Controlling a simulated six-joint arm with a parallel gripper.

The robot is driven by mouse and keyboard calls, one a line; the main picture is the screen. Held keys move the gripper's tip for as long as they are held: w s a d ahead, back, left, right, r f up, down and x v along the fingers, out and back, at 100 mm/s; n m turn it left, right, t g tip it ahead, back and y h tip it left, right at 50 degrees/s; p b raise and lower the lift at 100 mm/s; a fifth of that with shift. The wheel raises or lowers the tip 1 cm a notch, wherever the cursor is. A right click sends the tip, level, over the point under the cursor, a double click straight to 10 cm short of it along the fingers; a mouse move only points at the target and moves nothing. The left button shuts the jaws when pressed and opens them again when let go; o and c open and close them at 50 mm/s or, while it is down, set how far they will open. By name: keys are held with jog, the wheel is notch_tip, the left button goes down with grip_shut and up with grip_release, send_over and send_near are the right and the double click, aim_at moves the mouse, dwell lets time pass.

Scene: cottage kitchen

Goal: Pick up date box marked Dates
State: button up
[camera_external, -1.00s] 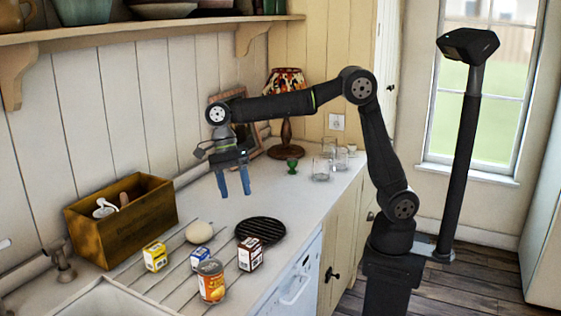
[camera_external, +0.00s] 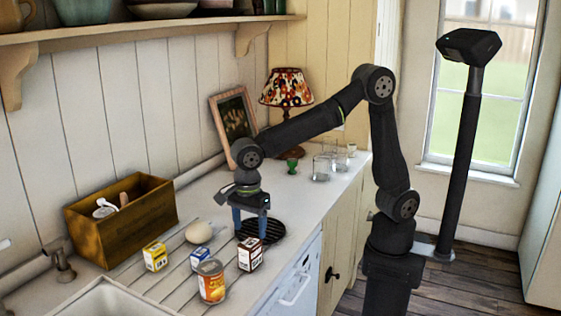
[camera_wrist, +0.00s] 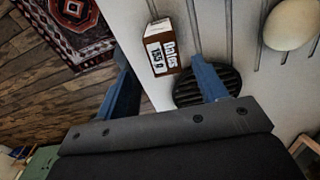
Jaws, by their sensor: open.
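The date box (camera_external: 250,254) is a small white and brown carton standing on the counter at the front edge of the black round trivet. In the wrist view the date box (camera_wrist: 162,50) shows its "Dates" lettering, lying ahead of and between the two blue fingers. My gripper (camera_external: 249,223) is open and empty, pointing down above the trivet, just behind and above the box. In the wrist view my gripper (camera_wrist: 168,84) has its fingers wide apart, with neither seen touching the box.
A tin can (camera_external: 211,282), a blue and white box (camera_external: 200,259) and a yellow box (camera_external: 155,256) stand near the date box. An egg-like object (camera_external: 199,232) lies behind them. The trivet (camera_external: 272,231) is under my gripper. A wooden crate (camera_external: 150,215) stands at left; glasses (camera_external: 322,167) stand farther back.

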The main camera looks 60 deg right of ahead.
aim_at(250, 242)
notch_tip(250, 242, down, 4)
jog(key=shift+r, duration=0.2)
jog(key=shift+w+d+f, duration=0.1)
jog(key=shift+f, duration=1.25)
jog(key=shift+w+d+f, duration=0.1)
jog(key=shift+f, duration=1.25)
jog(key=shift+c, duration=0.3)
jog(key=c, duration=1.1)
